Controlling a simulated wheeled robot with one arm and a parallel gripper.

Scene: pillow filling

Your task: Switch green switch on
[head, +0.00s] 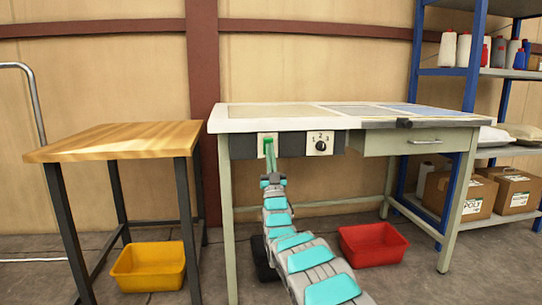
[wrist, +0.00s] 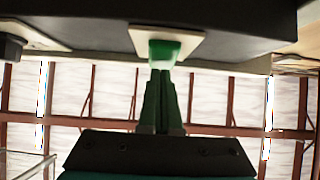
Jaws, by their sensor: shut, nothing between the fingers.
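The green switch (head: 268,142) sits on a pale plate on the dark panel under the left part of the workbench's top. In the wrist view the green switch (wrist: 166,50) shows as a bright green block on its pale plate. My gripper (head: 270,156) is just below and in front of it, pointing up at it. In the wrist view my gripper (wrist: 161,74) has its two dark green fingers together and empty. The tips overlap the switch's lower edge in that view; I cannot tell whether they touch it. The fingers hide part of the switch.
A numbered dial (head: 320,145) is right of the switch on the same panel. The workbench (head: 235,127) has a drawer (head: 415,142) farther right. A wooden table (head: 118,140) stands left, with a yellow bin (head: 148,268) below. A red bin (head: 373,245) is under the workbench.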

